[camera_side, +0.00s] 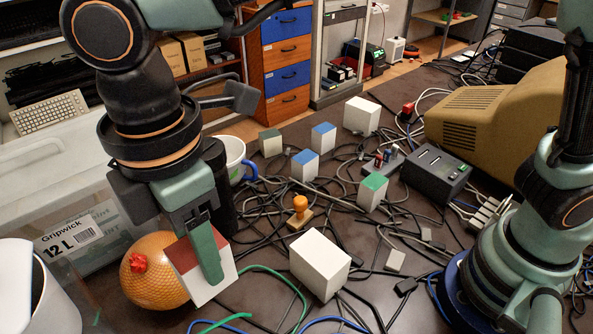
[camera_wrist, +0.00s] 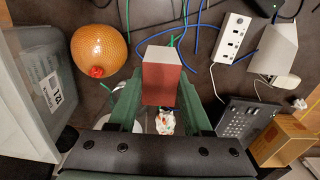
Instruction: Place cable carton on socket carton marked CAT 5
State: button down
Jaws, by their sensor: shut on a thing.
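My gripper (camera_side: 209,268) is at the lower left in the side view, pointing down. It is shut on a small white carton with a red top (camera_side: 222,284), tilted in the picture. In the wrist view the carton's red face (camera_wrist: 161,84) sits between my fingers (camera_wrist: 160,104). Whether it touches the table is unclear. Other small cartons stand to the right: two blue-topped ones (camera_side: 305,166) (camera_side: 323,137), a green-topped one (camera_side: 373,192) and a dark-topped one (camera_side: 271,143). Larger plain white cartons stand at front (camera_side: 320,265) and back (camera_side: 362,116). I can read no CAT 5 mark.
An orange netted ball (camera_side: 150,275) is close beside the held carton. A clear storage box (camera_side: 75,215) and a white mug (camera_side: 231,158) are at left. Cables cover much of the table, with a stamp (camera_side: 299,212) among them. A black device (camera_side: 436,172) stands right.

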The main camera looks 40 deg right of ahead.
jog(key=r, duration=0.6)
jog(key=shift+w+d, duration=0.1)
jog(key=shift+w, duration=0.25)
jog(key=w+d+m, duration=0.5)
jog(key=w+d, duration=0.3)
jog(key=w, duration=0.6)
jog(key=w+d+m, duration=0.4)
jog(key=w+d, duration=0.6)
jog(key=d, duration=0.4)
jog(key=m, duration=1)
send_over(371, 108)
notch_tip(371, 108, down, 17)
jog(key=shift+r, duration=0.15)
